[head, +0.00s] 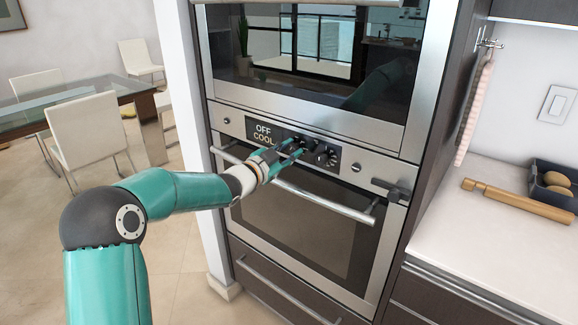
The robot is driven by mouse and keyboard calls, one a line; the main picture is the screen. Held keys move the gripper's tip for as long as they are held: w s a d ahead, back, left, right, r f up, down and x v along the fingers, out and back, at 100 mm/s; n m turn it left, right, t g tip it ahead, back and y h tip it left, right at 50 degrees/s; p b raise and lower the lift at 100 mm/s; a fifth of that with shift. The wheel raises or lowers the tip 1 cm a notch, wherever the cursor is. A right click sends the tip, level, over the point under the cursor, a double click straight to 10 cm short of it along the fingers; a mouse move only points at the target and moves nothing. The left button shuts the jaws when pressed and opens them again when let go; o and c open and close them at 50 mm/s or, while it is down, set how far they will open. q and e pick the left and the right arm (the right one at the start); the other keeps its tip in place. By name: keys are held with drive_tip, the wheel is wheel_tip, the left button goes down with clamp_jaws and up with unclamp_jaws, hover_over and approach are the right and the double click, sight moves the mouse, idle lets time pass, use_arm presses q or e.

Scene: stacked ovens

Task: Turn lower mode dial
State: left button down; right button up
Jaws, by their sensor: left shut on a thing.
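The lower oven (310,215) sits below the upper oven and has a black control panel in its steel fascia. The panel has a display (264,133) reading "OFF COOL" and dark dials to its right. My left gripper (298,146) is at the panel, shut on a dark dial, the lower mode dial (297,141); the fingers partly hide it. Another dial (326,157) with marks around it is just right of the gripper. My right gripper is not in view.
The lower oven's long handle bar (325,204) runs just below my gripper. The upper oven (310,60) is above. A dining table (75,115) and chairs stand at left.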

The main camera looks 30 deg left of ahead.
use_arm(q)
drive_tip(key=shift+f+m+b, duration=0.15)
drive_tip(key=shift+m+b, duration=1.15)
drive_tip(key=shift+d, duration=0.1)
drive_tip(key=c, duration=0.9)
unclamp_jaws()
drive_tip(key=shift+s, duration=0.1)
drive_tip(key=shift+s, duration=0.2)
drive_tip(key=s, duration=0.7)
drive_tip(key=s+a, duration=0.1)
drive_tip(key=s, duration=0.3)
drive_tip(key=shift+s, duration=0.2)
